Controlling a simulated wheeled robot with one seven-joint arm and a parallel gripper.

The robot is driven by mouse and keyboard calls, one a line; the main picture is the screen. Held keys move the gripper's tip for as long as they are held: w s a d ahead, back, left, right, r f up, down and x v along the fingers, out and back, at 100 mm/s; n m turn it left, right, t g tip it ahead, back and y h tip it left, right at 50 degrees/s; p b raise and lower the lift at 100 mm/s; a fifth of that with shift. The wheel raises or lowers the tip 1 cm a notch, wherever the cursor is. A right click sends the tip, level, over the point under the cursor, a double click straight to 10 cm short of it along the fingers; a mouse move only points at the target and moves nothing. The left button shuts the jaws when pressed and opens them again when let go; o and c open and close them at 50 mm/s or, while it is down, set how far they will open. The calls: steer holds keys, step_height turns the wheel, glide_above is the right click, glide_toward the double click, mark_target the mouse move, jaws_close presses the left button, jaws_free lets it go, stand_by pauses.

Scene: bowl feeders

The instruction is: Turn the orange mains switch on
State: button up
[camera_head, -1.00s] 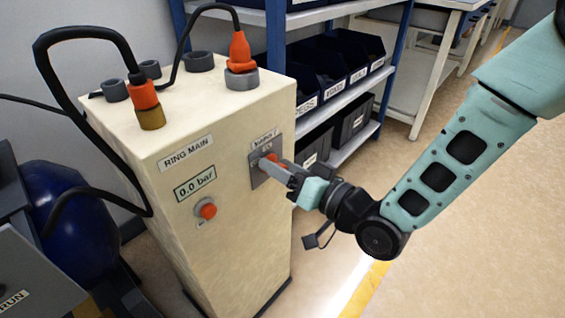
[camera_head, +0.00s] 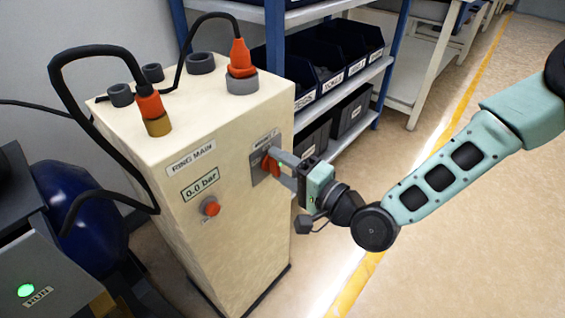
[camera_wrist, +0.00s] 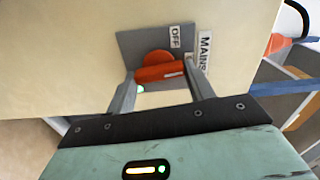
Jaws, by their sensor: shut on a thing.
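The orange mains switch (camera_head: 270,163) sits on a grey plate on the right face of the cream RING MAIN cabinet (camera_head: 190,240). Its handle stands roughly upright on the plate. In the wrist view the handle (camera_wrist: 160,72) lies across the picture, its white-marked end towards the MAINS label (camera_wrist: 204,50). An OFF label (camera_wrist: 175,37) is beside it; a second small label is partly hidden. My gripper (camera_head: 279,167) is shut on the handle, one finger at each end in the wrist view.
Orange plugs with black cables stand on the cabinet top. A shelf with dark bins (camera_head: 335,75) is behind. A green RUN lamp (camera_head: 26,290) glows at lower left. Floor at right is open.

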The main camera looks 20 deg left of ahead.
steer(key=shift+m, duration=0.6)
steer(key=shift+f, duration=0.1)
steer(key=o, duration=1)
steer(key=p+v, duration=0.2)
steer(key=v, duration=1.5)
steer(key=shift+d, duration=0.2)
